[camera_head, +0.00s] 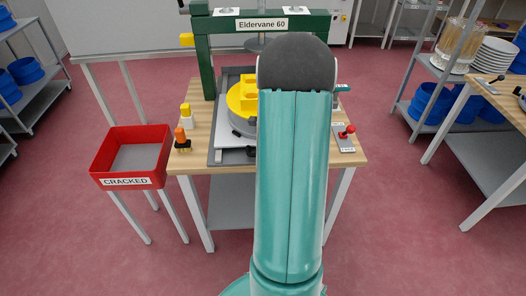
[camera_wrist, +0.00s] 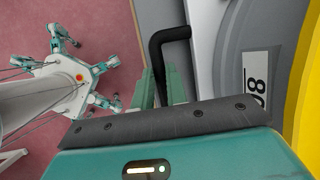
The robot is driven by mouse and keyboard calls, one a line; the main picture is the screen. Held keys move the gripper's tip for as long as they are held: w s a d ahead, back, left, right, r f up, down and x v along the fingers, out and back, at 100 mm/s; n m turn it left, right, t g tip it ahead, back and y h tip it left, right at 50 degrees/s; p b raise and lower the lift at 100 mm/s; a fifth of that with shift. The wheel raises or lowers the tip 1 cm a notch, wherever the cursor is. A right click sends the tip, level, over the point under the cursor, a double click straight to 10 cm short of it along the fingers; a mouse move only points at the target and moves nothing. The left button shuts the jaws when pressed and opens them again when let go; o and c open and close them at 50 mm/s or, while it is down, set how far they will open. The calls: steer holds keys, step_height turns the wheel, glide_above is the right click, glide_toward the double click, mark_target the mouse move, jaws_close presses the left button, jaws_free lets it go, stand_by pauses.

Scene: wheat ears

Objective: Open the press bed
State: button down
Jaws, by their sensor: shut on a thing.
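The press is a green frame (camera_head: 205,62) labelled "Eldervane 60" on a wooden table in the head view. Its grey bed (camera_head: 232,156) lies below the frame and carries a round grey die with a yellow top (camera_head: 242,97). In the head view my arm hides the gripper and part of the bed.
A red "CRACKED" bin (camera_head: 133,181) stands left of the table. An orange-topped item (camera_head: 181,139) and a yellow-topped one (camera_head: 186,113) are on the table's left side. A red-knobbed lever (camera_head: 346,133) is at its right. Shelves and another table stand farther right.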

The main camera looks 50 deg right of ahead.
steer(key=c, duration=1.4)
jaws_free()
steer(key=v, duration=1.4)
steer(key=shift+w+a, duration=0.1)
steer(key=w+a+r+n, duration=0.2)
steer(key=a+r+n, duration=0.15)
steer(key=a, duration=0.45)
steer(key=w+a+r+n, duration=0.25)
steer(key=a+n, duration=0.25)
steer(key=a, duration=0.3)
steer(key=w+a+r+n, duration=0.1)
steer(key=a+r+n, duration=0.2)
steer(key=a+n, duration=0.35)
steer(key=s+a+r+n, duration=0.1)
steer(key=s+a+n, duration=0.3)
steer(key=a, duration=0.5)
steer(key=s+a+r+n+h, duration=0.1)
steer(key=s+a+n, duration=0.3)
steer(key=a+n, duration=0.4)
steer(key=shift+s+a+r+t+h, duration=0.15)
steer(key=shift+a+r+t+h, duration=0.2)
steer(key=shift+a, duration=0.5)
